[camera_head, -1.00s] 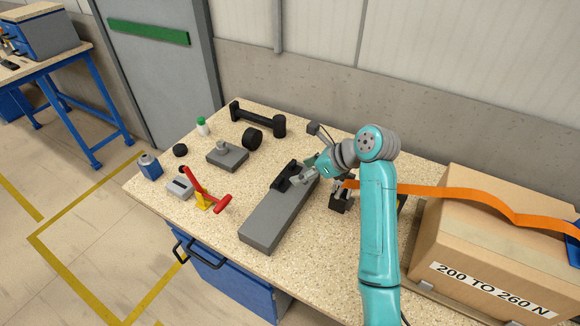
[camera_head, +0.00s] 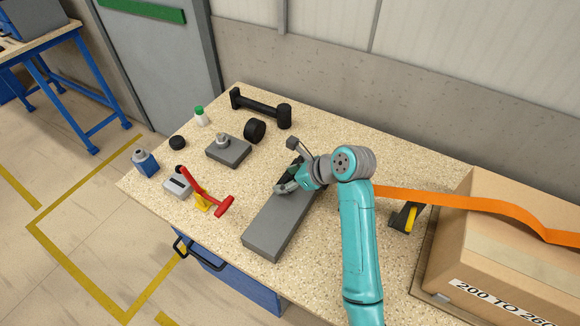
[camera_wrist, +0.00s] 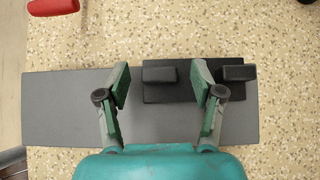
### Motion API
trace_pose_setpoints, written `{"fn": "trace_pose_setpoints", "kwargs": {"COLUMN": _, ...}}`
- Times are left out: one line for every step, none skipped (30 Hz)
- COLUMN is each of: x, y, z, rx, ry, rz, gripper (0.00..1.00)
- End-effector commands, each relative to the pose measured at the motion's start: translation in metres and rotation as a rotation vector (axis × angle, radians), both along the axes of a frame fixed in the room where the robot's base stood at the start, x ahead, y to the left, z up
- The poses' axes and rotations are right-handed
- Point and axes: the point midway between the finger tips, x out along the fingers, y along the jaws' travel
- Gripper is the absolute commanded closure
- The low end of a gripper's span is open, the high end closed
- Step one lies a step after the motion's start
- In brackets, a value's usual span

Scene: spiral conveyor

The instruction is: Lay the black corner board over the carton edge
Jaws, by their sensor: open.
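A black piece (camera_wrist: 190,93) with two raised blocks, apparently the corner board, lies on a long grey slab (camera_wrist: 60,105), toward its right end in the wrist view. My gripper (camera_wrist: 161,70) is open above the slab. Its left finger is over bare slab and its right finger overlaps the black piece in the picture; I cannot tell if they touch. In the head view my gripper (camera_head: 284,188) hides most of that piece at the far end of the slab (camera_head: 270,228). The carton (camera_head: 490,245) stands at the right, cut off by the picture edge.
An orange strap (camera_head: 440,200) runs from behind my arm across the carton. A yellow and black tool (camera_head: 405,218) lies left of the carton. A red-handled tool (camera_head: 205,195), a grey block (camera_head: 229,152) and a black bar (camera_head: 260,106) stand left and behind.

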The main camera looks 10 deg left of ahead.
Motion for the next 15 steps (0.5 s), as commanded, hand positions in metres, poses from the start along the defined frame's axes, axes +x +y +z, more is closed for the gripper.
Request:
{"fn": "trace_pose_setpoints", "kwargs": {"x": -0.0007, "y": 0.0003, "z": -0.0006, "rx": 0.000, "ry": 0.000, "rz": 0.000, "gripper": 0.33}}
{"fn": "trace_pose_setpoints", "kwargs": {"x": -0.0008, "y": 0.0004, "z": -0.0006, "rx": 0.001, "ry": -0.001, "rz": -0.001, "gripper": 0.33}}
{"fn": "trace_pose_setpoints", "kwargs": {"x": -0.0007, "y": 0.0005, "z": -0.0005, "rx": 0.001, "ry": -0.001, "rz": -0.001, "gripper": 0.33}}
{"fn": "trace_pose_setpoints", "kwargs": {"x": -0.0006, "y": 0.0004, "z": -0.0004, "rx": 0.001, "ry": -0.001, "rz": -0.001, "gripper": 0.33}}
{"fn": "trace_pose_setpoints", "kwargs": {"x": -0.0005, "y": 0.0004, "z": -0.0004, "rx": 0.001, "ry": -0.001, "rz": -0.001, "gripper": 0.33}}
{"fn": "trace_pose_setpoints", "kwargs": {"x": -0.0005, "y": 0.0004, "z": -0.0004, "rx": 0.001, "ry": -0.001, "rz": -0.001, "gripper": 0.33}}
{"fn": "trace_pose_setpoints", "kwargs": {"x": -0.0005, "y": 0.0005, "z": -0.0003, "rx": 0.001, "ry": -0.001, "rz": -0.001, "gripper": 0.36}}
{"fn": "trace_pose_setpoints", "kwargs": {"x": -0.0005, "y": 0.0005, "z": -0.0003, "rx": 0.001, "ry": -0.001, "rz": -0.001, "gripper": 0.43}}
{"fn": "trace_pose_setpoints", "kwargs": {"x": -0.0005, "y": 0.0005, "z": -0.0003, "rx": 0.001, "ry": -0.001, "rz": -0.001, "gripper": 0.53}}
{"fn": "trace_pose_setpoints", "kwargs": {"x": -0.0005, "y": 0.0004, "z": -0.0002, "rx": 0.001, "ry": -0.001, "rz": -0.001, "gripper": 0.61}}
{"fn": "trace_pose_setpoints", "kwargs": {"x": -0.0004, "y": 0.0004, "z": -0.0002, "rx": 0.001, "ry": -0.001, "rz": -0.001, "gripper": 0.68}}
{"fn": "trace_pose_setpoints", "kwargs": {"x": -0.0004, "y": 0.0004, "z": -0.0001, "rx": 0.001, "ry": -0.001, "rz": -0.001, "gripper": 0.78}}
{"fn": "trace_pose_setpoints", "kwargs": {"x": -0.0004, "y": 0.0004, "z": -0.0002, "rx": 0.001, "ry": -0.001, "rz": -0.001, "gripper": 0.86}}
{"fn": "trace_pose_setpoints", "kwargs": {"x": -0.0004, "y": 0.0004, "z": -0.0002, "rx": 0.001, "ry": -0.001, "rz": -0.001, "gripper": 0.93}}
{"fn": "trace_pose_setpoints", "kwargs": {"x": -0.0004, "y": 0.0004, "z": -0.0002, "rx": 0.001, "ry": -0.001, "rz": -0.001, "gripper": 1.00}}
